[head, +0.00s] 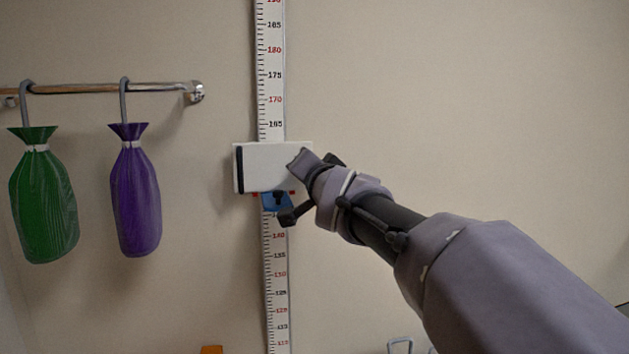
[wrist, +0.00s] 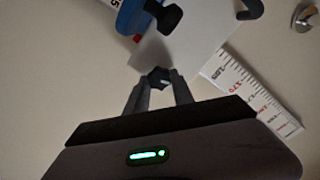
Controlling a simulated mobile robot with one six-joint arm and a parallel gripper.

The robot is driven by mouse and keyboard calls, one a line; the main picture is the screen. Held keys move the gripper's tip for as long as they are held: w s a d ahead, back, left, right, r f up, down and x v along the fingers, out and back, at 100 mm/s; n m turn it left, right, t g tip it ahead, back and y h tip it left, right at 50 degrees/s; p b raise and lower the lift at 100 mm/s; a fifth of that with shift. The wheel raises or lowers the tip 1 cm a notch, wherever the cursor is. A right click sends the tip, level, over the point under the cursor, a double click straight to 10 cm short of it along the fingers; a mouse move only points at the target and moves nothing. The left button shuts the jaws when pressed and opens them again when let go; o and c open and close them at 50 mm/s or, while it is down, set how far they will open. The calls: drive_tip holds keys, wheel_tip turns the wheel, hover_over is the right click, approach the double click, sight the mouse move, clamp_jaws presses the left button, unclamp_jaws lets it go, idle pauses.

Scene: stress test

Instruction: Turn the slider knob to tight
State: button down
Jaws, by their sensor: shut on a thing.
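A white slider block (head: 262,167) sits across the vertical wall ruler (head: 271,75), between the marks near 165 and 140. It also shows as a pale plate in the wrist view (wrist: 190,50). My gripper (head: 302,166) is at the right side of the block. In the wrist view my fingertips (wrist: 158,84) are shut on a small dark knob (wrist: 158,75) at the plate's edge. That knob is hidden behind my gripper in the head view. Below the block is a blue piece (head: 271,203) with a black knob (head: 278,196). I cannot read any tight or loose marking.
A green bag (head: 43,205) and a purple bag (head: 135,200) hang by hooks from a metal rail (head: 105,88) at the left, apart from my arm. An orange thing (head: 212,350) shows at the bottom edge. The wall right of the ruler is bare.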

drive_tip(key=shift+r+m+b, duration=0.15)
drive_tip(key=shift+m+b, duration=0.2)
drive_tip(key=shift+m, duration=1.55)
drive_tip(key=c, duration=1.1)
unclamp_jaws()
drive_tip(key=v, duration=1.7)
drive_tip(key=s+d+f+n+g+h+b, duration=0.1)
drive_tip(key=s+d+f+g+b, duration=0.1)
drive_tip(key=s+f, duration=0.6)
drive_tip(key=s+d+f+n+g+h+b, duration=0.1)
drive_tip(key=s+d+f+g, duration=0.4)
drive_tip(key=f, duration=1.4)
drive_tip(key=s+d+f+n+g+h+b, duration=0.1)
drive_tip(key=s+d+f+n+g+b, duration=0.1)
drive_tip(key=s+f, duration=0.9)
drive_tip(key=shift+s+d+f+n+g+b, duration=0.1)
drive_tip(key=shift+d+f+g+b, duration=0.15)
drive_tip(key=shift+f+g+b, duration=0.3)
drive_tip(key=shift+d+f+n+g+b, duration=0.1)
drive_tip(key=shift+d+f+g+b, duration=0.2)
drive_tip(key=shift+f+b, duration=0.3)
drive_tip(key=shift+s+d+f+n+g+b, duration=0.1)
drive_tip(key=shift+d+f+g+b, duration=0.1)
drive_tip(key=shift+f+g+b, duration=0.35)
